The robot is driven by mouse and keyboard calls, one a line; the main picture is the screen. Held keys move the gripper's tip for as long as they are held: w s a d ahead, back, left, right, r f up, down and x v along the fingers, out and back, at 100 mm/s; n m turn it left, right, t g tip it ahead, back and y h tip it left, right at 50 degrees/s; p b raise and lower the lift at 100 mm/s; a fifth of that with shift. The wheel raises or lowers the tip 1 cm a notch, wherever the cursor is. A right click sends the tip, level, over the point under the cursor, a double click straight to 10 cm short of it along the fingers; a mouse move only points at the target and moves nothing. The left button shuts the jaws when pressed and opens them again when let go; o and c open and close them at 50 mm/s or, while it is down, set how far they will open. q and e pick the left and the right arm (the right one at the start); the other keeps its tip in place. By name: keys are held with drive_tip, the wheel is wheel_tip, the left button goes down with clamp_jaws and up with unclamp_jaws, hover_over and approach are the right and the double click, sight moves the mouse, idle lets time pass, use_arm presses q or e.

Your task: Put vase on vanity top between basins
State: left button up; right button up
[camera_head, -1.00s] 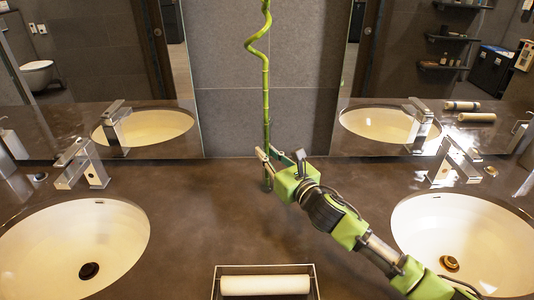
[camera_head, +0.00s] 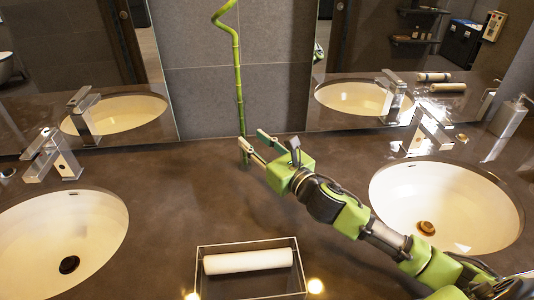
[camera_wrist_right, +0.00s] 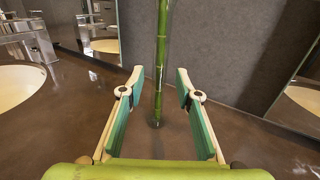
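The vase (camera_head: 243,152) shows as a thin, clear shape around the foot of a tall green bamboo stalk (camera_head: 239,90). It stands upright on the dark vanity top (camera_head: 165,215), near the back wall, between the left basin (camera_head: 50,245) and the right basin (camera_head: 450,205). My right gripper (camera_head: 251,139) is open, just right of and in front of the stalk. In the right wrist view the stalk (camera_wrist_right: 161,60) rises in the gap between the spread fingers, apart from both. The vase's outline is hard to see. My left gripper is not in view.
A tray with a rolled white towel (camera_head: 248,261) lies at the front middle. Chrome faucets (camera_head: 50,155) (camera_head: 425,130) stand behind the basins. Mirrors flank the grey wall panel (camera_head: 275,100). A soap dispenser (camera_head: 508,117) stands at the far right. The counter left of the vase is clear.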

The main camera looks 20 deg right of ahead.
drive_tip(key=b+v, duration=0.1)
drive_tip(key=v, duration=0.5)
drive_tip(key=shift+r, duration=0.1)
idle(0.3)
